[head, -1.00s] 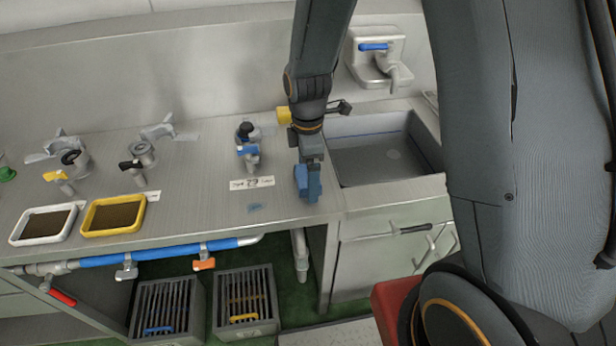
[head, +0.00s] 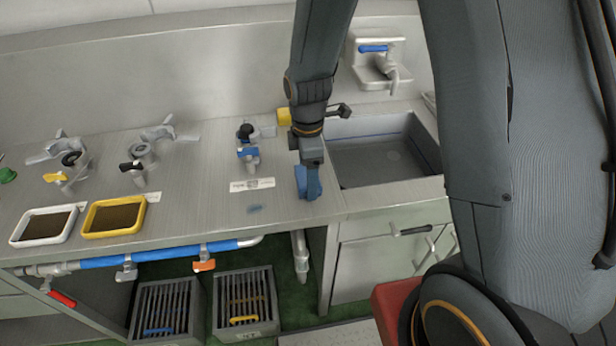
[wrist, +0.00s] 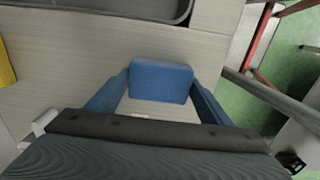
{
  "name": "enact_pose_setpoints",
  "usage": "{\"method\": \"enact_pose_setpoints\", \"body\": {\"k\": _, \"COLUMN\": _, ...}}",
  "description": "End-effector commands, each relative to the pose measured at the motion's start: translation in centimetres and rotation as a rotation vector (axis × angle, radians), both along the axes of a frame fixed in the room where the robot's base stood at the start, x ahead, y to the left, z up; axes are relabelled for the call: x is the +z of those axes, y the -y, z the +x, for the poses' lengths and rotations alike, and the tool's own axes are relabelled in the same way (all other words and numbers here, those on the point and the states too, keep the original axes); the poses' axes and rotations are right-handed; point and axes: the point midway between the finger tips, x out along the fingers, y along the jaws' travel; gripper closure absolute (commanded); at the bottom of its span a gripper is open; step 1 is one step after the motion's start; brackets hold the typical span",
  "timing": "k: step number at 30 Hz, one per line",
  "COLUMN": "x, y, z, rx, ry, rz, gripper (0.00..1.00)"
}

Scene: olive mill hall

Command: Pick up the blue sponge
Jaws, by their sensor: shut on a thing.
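The blue sponge (wrist: 160,82) shows in the wrist view as a rounded blue block between the two blue fingers of my gripper (wrist: 158,92). My gripper is shut on it, with one finger at its left side and one at its right. In the head view my gripper (head: 309,182) points down at the counter, just left of the sink. The sponge (head: 300,180) is partly hidden there by the fingers. I cannot tell whether it touches the counter.
The sink (head: 385,150) lies close to the right of my gripper. A tap with a blue lever (head: 248,153) and a white label (head: 252,184) are to the left. A white tray (head: 44,240) and a yellow tray (head: 85,228) stand farther left. Crates (head: 246,328) sit below.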

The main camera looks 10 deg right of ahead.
Motion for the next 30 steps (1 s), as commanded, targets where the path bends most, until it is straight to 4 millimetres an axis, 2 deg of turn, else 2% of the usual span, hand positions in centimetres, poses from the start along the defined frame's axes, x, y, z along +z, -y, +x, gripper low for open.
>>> {"method": "enact_pose_setpoints", "body": {"k": 7, "x": 2.2, "y": 0.0, "z": 0.1, "rx": 0.000, "ry": 0.003, "rz": 0.001, "gripper": 0.51}}
{"method": "enact_pose_setpoints", "body": {"k": 19, "x": 8.3, "y": 0.0, "z": 0.1, "rx": 0.000, "ry": 0.003, "rz": 0.000, "gripper": 0.51}}
{"method": "enact_pose_setpoints", "body": {"k": 24, "x": 9.5, "y": 0.0, "z": 0.1, "rx": 0.000, "ry": 0.002, "rz": 0.000, "gripper": 0.51}}
{"method": "enact_pose_setpoints", "body": {"k": 30, "x": 9.8, "y": 0.0, "z": 0.0, "rx": 0.000, "ry": -0.001, "rz": 0.000, "gripper": 0.51}}
